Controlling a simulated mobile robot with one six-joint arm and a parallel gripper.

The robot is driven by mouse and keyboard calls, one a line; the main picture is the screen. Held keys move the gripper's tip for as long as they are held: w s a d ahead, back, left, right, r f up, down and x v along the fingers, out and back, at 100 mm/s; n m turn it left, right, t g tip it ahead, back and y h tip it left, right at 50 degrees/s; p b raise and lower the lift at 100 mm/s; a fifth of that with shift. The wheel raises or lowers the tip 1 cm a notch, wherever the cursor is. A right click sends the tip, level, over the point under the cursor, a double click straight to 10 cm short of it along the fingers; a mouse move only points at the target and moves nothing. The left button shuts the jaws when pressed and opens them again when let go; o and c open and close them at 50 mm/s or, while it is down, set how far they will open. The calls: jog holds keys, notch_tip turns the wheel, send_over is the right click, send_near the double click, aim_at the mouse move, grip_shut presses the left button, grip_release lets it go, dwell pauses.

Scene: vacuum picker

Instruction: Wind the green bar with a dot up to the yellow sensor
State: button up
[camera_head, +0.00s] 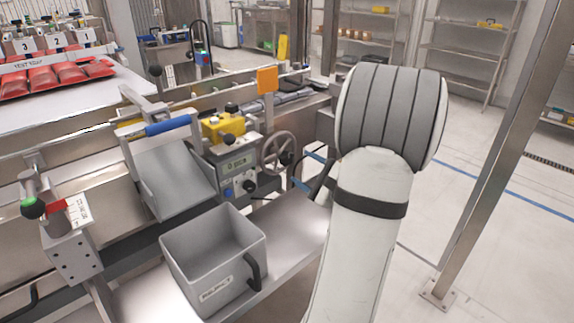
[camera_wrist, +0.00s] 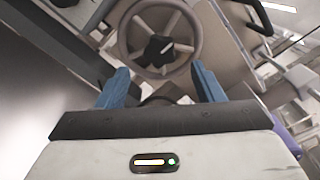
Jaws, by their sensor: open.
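A grey spoked handwheel (camera_head: 277,153) stands upright on the side of the machine, right of a control box. In the wrist view the handwheel (camera_wrist: 138,42) lies just beyond my fingertips, with a dark knob (camera_wrist: 158,50) in front of its middle. My gripper (camera_wrist: 160,84) is open and empty, with blue fingers apart and pointing at the wheel's lower part. In the head view my gripper (camera_head: 306,172) is right of the wheel, partly hidden by my arm. A yellow block (camera_head: 222,127), perhaps the sensor, sits above the control box. I cannot make out a green bar with a dot.
A grey open bin (camera_head: 215,262) stands on the steel shelf below. A tilted grey chute (camera_head: 174,180) with a blue handle is left of the control box (camera_head: 238,165). An orange plate (camera_head: 267,80) rises behind. Open floor (camera_head: 480,200) lies to the right.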

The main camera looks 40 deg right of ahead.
aim_at(289, 160)
jog(key=w, duration=0.6)
jog(key=shift+w+a, duration=0.3)
jog(key=shift+a, duration=0.05)
jog(key=shift+c, duration=0.5)
jog(key=c, duration=0.8)
jog(key=shift+s+d, duration=0.15)
jog(key=shift+c, duration=0.3)
